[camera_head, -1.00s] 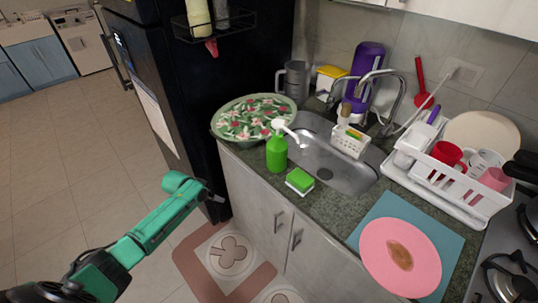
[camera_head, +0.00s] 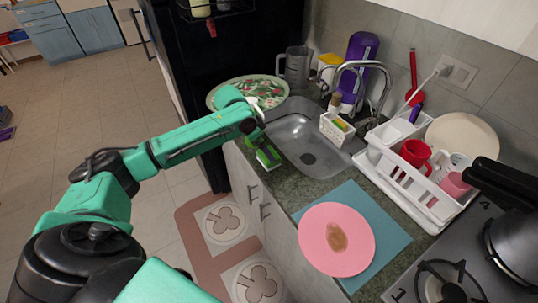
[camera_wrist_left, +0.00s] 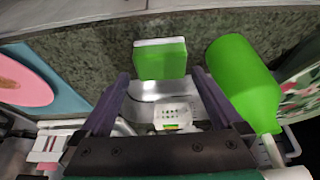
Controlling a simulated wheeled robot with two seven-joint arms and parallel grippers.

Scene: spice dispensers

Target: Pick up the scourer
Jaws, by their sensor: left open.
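The scourer (camera_head: 268,157), a green block with a white layer, lies on the dark counter at the sink's front edge. It also shows in the left wrist view (camera_wrist_left: 160,60), just beyond the fingertips and roughly centred between them. My left gripper (camera_wrist_left: 161,80) is open and empty, with dark fingers spread wider than the scourer. In the head view the left gripper (camera_head: 256,137) is just above and behind the scourer, partly hidden by my own arm. My right gripper is in neither view.
A green soap bottle (camera_wrist_left: 243,80) stands close beside the right finger in the wrist view. A white caddy (camera_head: 335,129) hangs in the sink (camera_head: 310,158). A pink plate (camera_head: 325,217) on a blue mat (camera_head: 382,222) and a dish rack (camera_head: 375,172) occupy the right.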

